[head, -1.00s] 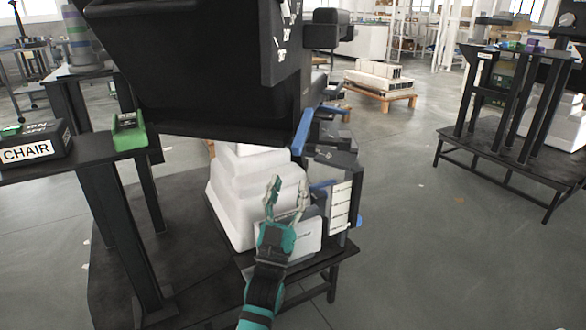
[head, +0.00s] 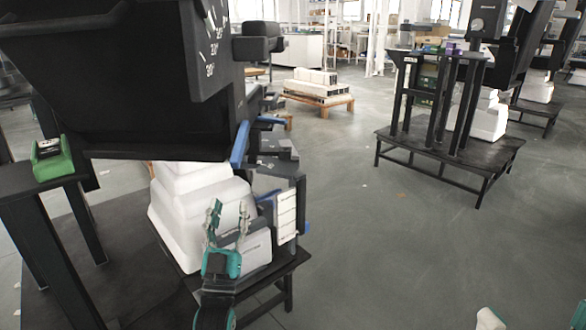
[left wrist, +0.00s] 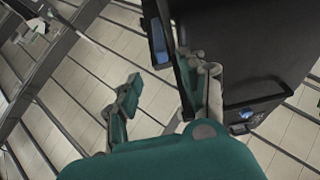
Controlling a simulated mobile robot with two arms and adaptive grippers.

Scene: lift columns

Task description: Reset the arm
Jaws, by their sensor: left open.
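My left gripper (head: 228,212) points up in front of the white stepped block under the dark machine in the head view. Its two fingers are apart, with nothing between them. In the left wrist view the open left gripper (left wrist: 163,85) shows above the tiled-looking floor, with one finger near a dark panel; I cannot tell if they touch. The rest of that gripper is cut off.
The white stepped block (head: 195,205) and dark machine (head: 120,75) stand close around my left gripper. A blue lever (head: 240,145) sticks out beside them. A green box (head: 53,160) is at left. Another dark stand (head: 445,150) is at right.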

